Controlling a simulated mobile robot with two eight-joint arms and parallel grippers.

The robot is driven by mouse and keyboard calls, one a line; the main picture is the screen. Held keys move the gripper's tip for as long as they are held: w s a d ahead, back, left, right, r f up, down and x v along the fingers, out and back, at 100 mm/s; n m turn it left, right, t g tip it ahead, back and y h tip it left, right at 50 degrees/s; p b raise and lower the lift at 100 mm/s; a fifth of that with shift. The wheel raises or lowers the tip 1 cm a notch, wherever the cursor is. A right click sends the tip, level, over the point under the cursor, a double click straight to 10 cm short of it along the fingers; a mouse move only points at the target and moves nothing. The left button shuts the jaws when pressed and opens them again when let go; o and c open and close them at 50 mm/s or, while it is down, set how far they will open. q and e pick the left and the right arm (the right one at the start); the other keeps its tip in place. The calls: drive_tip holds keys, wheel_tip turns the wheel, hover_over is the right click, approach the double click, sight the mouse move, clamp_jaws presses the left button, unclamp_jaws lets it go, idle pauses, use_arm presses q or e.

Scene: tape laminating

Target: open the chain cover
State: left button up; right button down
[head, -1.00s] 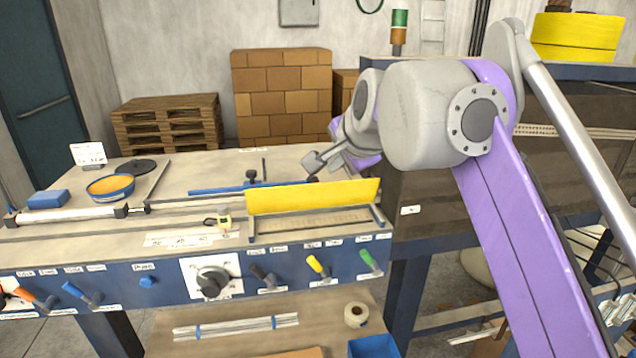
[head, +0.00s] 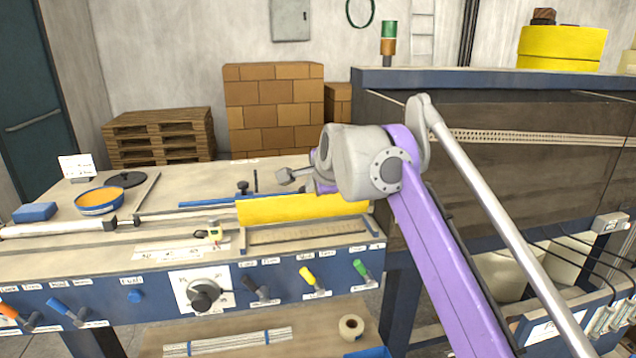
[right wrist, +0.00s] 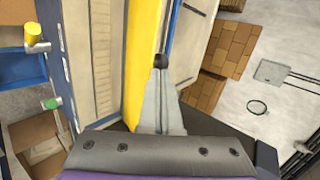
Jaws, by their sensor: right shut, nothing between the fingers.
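The chain cover is a long yellow panel (head: 290,209) on the worktable. It stands raised along the back of a shallow framed recess (head: 306,234), whose floor is exposed in front of it. My right gripper (head: 286,176) is just behind and above the panel's top edge, left of its middle, and is shut and empty. In the right wrist view the gripper tip (right wrist: 161,62) is close beside the yellow panel (right wrist: 142,60); I cannot tell whether they touch. My left gripper is not in view.
A blue bar (head: 208,202) lies behind and left of the panel. A dial (head: 204,295) and several coloured levers line the table front. A tall dark machine (head: 500,185) stands to the right. An orange-filled bowl (head: 99,201) sits at the left.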

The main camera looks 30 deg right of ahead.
drive_tip(key=shift+w+d+f, duration=0.1)
drive_tip(key=shift+w+f, duration=0.15)
drive_tip(key=shift+w, duration=0.35)
